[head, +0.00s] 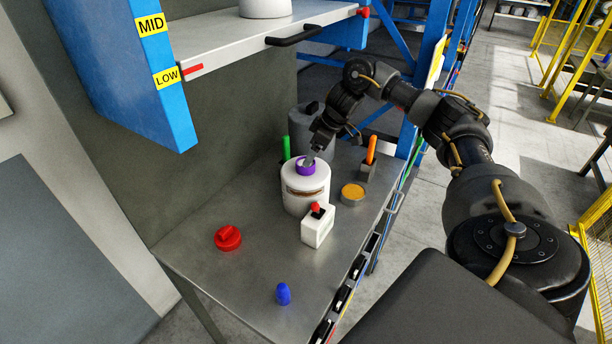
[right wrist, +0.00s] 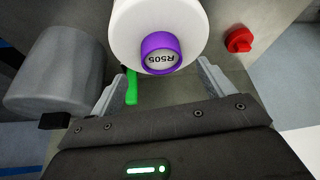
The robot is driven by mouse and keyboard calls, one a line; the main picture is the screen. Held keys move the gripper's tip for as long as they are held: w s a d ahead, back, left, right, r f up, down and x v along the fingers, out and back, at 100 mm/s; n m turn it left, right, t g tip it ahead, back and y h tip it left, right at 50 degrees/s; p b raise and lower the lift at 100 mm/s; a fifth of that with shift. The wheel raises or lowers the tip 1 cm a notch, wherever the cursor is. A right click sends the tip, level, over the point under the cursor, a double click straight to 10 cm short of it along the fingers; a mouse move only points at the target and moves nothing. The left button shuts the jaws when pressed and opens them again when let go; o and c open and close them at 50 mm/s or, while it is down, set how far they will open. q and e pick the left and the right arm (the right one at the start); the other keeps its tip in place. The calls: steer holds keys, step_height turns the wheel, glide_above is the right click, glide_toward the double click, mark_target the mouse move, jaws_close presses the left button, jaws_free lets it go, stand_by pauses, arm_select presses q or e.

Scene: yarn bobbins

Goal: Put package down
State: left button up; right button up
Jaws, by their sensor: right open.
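The package appears to be a white bobbin (head: 305,196) with a purple core, standing upright on the metal table (head: 190,245). In the right wrist view the white bobbin (right wrist: 183,18) shows its purple core end (right wrist: 161,54), marked R505. My right gripper (head: 308,160) is at the top of the bobbin, by the purple core. In the wrist view its two fingers (right wrist: 165,67) are spread apart, with the core end between or just beyond their tips. I cannot tell whether a finger touches it. My left gripper is not in view.
A white box with a red button (head: 318,228) stands close in front of the bobbin. A round tin (head: 353,195), an orange-handled tool (head: 371,150), a green item (head: 286,148) and a grey cylinder (right wrist: 60,70) surround it. A red knob (head: 228,238) and blue cone (head: 283,294) lie nearer. A shelf (head: 240,45) hangs above.

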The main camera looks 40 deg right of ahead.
mark_target(306, 183)
steer(key=p+x, duration=0.2)
steer(key=x, duration=0.2)
steer(key=shift+w+a+f+p, duration=0.2)
steer(key=shift+p, duration=0.15)
steer(key=shift+w+f, duration=0.1)
steer(key=shift+f, duration=0.15)
jaws_close()
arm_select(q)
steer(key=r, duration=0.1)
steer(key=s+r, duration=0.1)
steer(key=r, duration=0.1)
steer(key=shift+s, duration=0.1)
arm_select(e)
steer(key=shift+w+r, duration=0.1)
steer(key=shift+r, duration=0.05)
